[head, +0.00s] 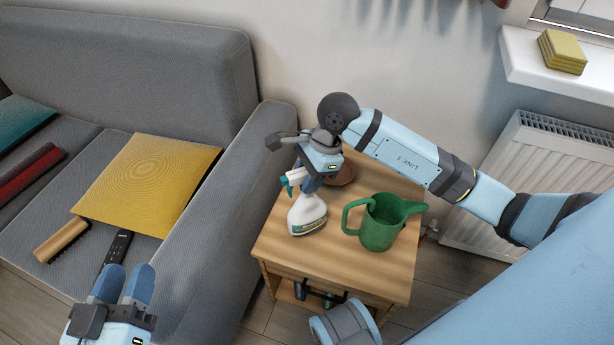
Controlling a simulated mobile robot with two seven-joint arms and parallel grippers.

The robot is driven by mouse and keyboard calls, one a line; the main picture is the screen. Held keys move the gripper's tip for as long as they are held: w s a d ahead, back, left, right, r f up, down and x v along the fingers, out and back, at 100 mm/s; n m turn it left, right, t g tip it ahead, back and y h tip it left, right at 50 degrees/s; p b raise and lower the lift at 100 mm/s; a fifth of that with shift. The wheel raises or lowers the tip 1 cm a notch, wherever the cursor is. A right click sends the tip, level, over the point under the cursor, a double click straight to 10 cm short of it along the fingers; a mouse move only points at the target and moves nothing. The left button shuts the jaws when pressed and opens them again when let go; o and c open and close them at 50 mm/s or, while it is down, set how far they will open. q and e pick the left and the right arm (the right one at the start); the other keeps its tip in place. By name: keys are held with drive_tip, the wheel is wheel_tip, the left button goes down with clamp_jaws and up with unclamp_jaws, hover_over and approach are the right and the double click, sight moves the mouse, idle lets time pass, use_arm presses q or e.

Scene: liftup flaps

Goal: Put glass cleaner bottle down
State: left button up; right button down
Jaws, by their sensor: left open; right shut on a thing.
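The glass cleaner bottle (307,217) is white with a teal and white spray head. It is upright at the left part of the small wooden side table (279,247); I cannot tell whether its base touches the top. My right gripper (310,184) is shut on the bottle near its neck, from above and behind, and hides part of the spray head.
A green watering can (380,222) stands right of the bottle on the table. A brown round dish (342,174) is behind it. The grey sofa (215,215) borders the table's left; a radiator (535,165) is at right. A remote (117,249) and brush (62,240) lie on the sofa.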

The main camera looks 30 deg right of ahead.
drive_tip(key=c, duration=0.8)
unclamp_jaws()
drive_tip(key=shift+f, duration=0.1)
